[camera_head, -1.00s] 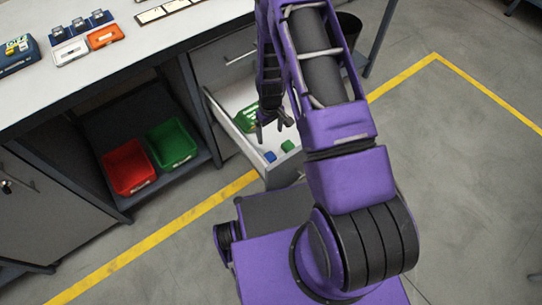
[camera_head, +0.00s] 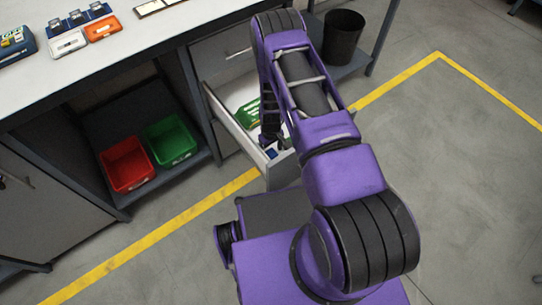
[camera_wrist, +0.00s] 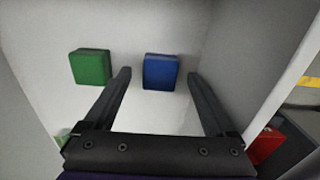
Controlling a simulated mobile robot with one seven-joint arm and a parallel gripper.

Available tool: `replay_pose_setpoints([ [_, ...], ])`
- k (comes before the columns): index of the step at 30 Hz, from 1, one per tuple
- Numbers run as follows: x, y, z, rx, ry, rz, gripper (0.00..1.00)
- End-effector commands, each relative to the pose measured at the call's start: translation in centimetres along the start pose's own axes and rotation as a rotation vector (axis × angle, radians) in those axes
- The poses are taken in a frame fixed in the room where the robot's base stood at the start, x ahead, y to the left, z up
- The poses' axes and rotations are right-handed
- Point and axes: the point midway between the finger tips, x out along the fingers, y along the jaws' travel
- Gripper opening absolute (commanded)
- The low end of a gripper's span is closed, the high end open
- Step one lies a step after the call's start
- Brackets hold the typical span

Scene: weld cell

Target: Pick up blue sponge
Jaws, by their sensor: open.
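The blue sponge (camera_wrist: 161,71) lies on the white floor of the open drawer (camera_head: 238,131). In the wrist view it sits between and just beyond the fingertips of my gripper (camera_wrist: 158,74). The gripper is open and empty, with a finger on each side of the sponge's line. In the head view only a small blue piece of the sponge (camera_head: 271,153) shows beside my arm. A green sponge-like block (camera_wrist: 90,67) lies to the left of the blue one in the wrist view, outside the left finger.
A green packet (camera_head: 248,112) lies deeper in the drawer. The drawer walls stand close around my gripper. A red bin (camera_head: 126,164) and a green bin (camera_head: 171,141) are on the shelf at left. A dark waste bin (camera_head: 343,38) stands behind my arm.

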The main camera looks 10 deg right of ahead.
Motion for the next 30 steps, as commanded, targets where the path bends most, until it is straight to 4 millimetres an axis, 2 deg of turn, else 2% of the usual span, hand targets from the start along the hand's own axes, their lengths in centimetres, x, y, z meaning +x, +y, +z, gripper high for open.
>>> replay_pose_setpoints([
  [3, 1.25, 0.01, 0.01, 0.001, 0.0, 0.0, 0.9],
  [11, 1.4, 0.02, 0.0, 0.001, 0.0, 0.0, 0.9],
  [26, 1.37, 0.02, 0.0, 0.001, 0.0, 0.0, 0.02],
  [30, 1.37, 0.02, 0.0, 0.001, 0.0, 0.0, 0.02],
])
